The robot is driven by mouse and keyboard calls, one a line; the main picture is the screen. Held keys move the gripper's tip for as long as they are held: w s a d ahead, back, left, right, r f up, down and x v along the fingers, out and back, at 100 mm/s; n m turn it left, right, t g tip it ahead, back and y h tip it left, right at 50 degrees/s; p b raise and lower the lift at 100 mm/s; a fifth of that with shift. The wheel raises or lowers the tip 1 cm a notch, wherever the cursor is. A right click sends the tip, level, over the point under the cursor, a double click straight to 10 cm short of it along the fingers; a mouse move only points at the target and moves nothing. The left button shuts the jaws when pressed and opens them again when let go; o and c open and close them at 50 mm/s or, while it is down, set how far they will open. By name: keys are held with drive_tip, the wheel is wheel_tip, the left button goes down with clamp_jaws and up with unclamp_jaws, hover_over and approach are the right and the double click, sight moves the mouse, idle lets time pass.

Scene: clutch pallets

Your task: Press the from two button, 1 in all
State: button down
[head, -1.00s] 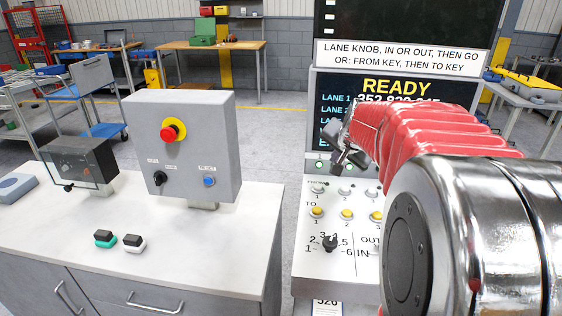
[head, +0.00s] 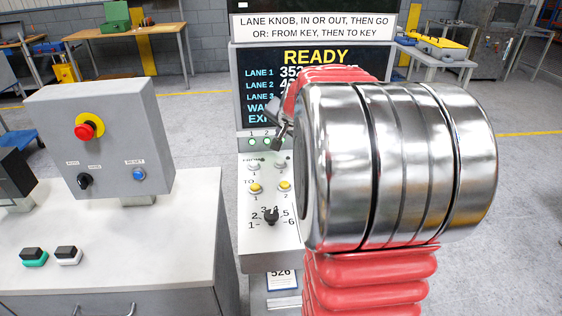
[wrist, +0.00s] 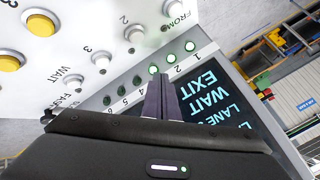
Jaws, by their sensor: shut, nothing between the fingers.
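The control panel (head: 290,228) carries a FROM row of pale buttons above a TO row of yellow ones. In the wrist view the from two button (wrist: 135,34) is a white knob by an upside-down "2", up and left of the fingers. My gripper (head: 279,136) is shut and empty, close in front of the panel's top. In the wrist view its fingertips (wrist: 161,82) overlap the row of indicator lights. Contact with the panel cannot be told.
The screen (head: 262,85) reads READY; my arm hides its right part. Other FROM buttons, such as from three (wrist: 100,61), and yellow TO buttons (head: 255,187) sit close by. A black selector knob (head: 271,216) is lower. A grey box with a red stop button (head: 85,130) stands left.

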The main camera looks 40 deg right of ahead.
sight(281, 164)
drive_tip(key=shift+f, duration=3.25)
drive_tip(key=shift+f, duration=0.85)
idle(0.7)
drive_tip(key=shift+r, duration=0.9)
drive_tip(key=shift+r, duration=2.5)
